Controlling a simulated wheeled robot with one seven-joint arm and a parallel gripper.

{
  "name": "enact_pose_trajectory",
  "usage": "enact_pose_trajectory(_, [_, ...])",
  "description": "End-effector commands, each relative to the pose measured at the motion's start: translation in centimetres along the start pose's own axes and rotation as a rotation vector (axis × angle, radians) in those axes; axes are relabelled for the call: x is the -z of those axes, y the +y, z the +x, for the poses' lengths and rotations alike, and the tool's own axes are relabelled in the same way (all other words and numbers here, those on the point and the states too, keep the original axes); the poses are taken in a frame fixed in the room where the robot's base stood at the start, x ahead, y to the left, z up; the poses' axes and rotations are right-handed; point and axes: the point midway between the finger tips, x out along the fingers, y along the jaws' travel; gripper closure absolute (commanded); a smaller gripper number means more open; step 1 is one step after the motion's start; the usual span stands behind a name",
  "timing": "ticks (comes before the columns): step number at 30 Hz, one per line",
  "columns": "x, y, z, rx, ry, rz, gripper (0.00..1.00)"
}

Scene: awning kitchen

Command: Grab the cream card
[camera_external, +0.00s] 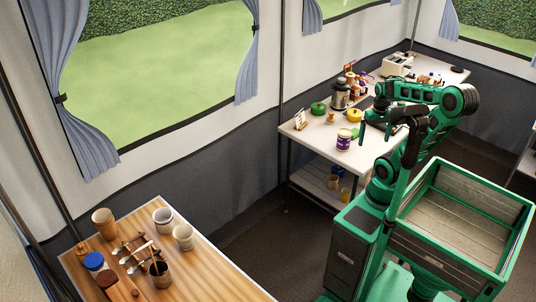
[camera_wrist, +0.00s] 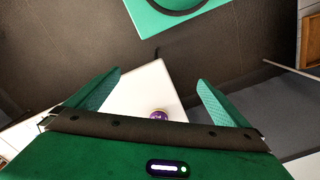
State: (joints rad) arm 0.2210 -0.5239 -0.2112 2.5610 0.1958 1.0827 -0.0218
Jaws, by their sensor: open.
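A small cream card (camera_external: 299,118) stands upright near the left end of the white table (camera_external: 318,135) in the external view. I cannot make out its print, and I do not see it in the wrist view. My gripper (camera_external: 362,133) is above the front edge of the table, to the right of the card and apart from it. In the wrist view my gripper (camera_wrist: 156,88) has its two green fingers wide apart, with nothing held between them. The white table top (camera_wrist: 150,88) shows below them.
A purple-labelled jar (camera_external: 344,139) stands close beside my gripper; it also shows in the wrist view (camera_wrist: 158,114). A green pot (camera_external: 318,108), yellow pot (camera_external: 354,115) and kettle (camera_external: 340,94) stand behind. A wooden table (camera_external: 185,268) with cups is at lower left.

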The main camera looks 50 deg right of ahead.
Motion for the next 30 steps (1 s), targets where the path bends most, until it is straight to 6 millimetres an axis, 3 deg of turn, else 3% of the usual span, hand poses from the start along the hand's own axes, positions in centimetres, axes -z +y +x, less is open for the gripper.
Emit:
enact_pose_trajectory(8, [0.1, -0.1, -4.8, 0.0, 0.005, 0.0, 0.0])
enact_pose_trajectory(17, [4.8, -1.4, -4.3, 0.008, 0.082, 0.172, 0.0])
enact_pose_trajectory(23, [9.5, -3.0, -4.0, 0.049, 0.153, 0.34, 0.0])
enact_pose_trajectory(26, [12.8, -4.2, -3.8, 0.097, 0.197, 0.459, 0.0])
enact_pose_trajectory(30, [18.5, -6.6, -3.1, 0.218, 0.25, 0.682, 0.0])
